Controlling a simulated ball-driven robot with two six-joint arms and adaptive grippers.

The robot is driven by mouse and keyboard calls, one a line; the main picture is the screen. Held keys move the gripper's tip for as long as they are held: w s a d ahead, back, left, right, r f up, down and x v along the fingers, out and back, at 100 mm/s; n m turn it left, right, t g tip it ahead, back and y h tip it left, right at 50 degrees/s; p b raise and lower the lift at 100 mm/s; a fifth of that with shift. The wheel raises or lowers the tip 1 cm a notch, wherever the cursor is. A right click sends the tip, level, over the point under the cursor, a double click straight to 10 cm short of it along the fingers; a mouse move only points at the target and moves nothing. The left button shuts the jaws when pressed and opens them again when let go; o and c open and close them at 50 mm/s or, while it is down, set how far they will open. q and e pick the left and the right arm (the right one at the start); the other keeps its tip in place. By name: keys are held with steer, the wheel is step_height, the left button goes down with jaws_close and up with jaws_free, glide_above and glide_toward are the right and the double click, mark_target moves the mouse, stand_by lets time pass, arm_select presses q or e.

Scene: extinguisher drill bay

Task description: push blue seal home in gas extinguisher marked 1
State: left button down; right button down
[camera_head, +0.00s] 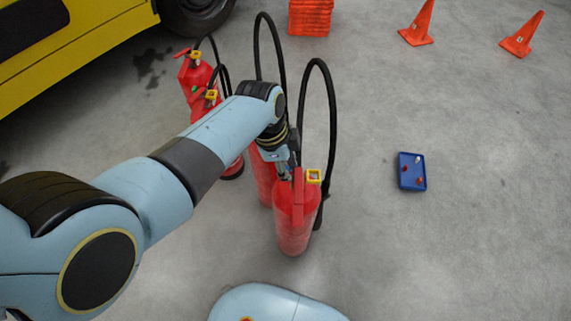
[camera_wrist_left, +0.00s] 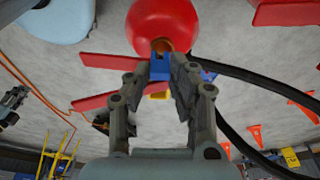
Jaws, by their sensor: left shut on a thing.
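A red extinguisher (camera_head: 293,228) stands upright in front, with a red lever, a black hose and a yellow square tag (camera_head: 314,177); I cannot read a number on it. My left gripper (camera_head: 284,173) is at its top, partly hidden by my own wrist. In the left wrist view my left gripper (camera_wrist_left: 172,63) is shut on a blue seal (camera_wrist_left: 160,70). The seal is at the brass-coloured opening (camera_wrist_left: 162,46) of a red extinguisher (camera_wrist_left: 165,22) and appears to touch it; how deep it sits is hidden. My right gripper is not in view.
More red extinguishers (camera_head: 197,78) with black hoses stand behind and left, partly hidden by my arm. A blue tray (camera_head: 411,185) with small red and pale pieces lies right. Orange cones (camera_head: 417,25) and a yellow vehicle (camera_head: 75,45) are farther back.

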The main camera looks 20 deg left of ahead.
arm_select(q)
steer(key=shift+p, duration=0.55)
stand_by(1.1)
stand_by(0.4)
steer(key=c, duration=1.1)
jaws_free()
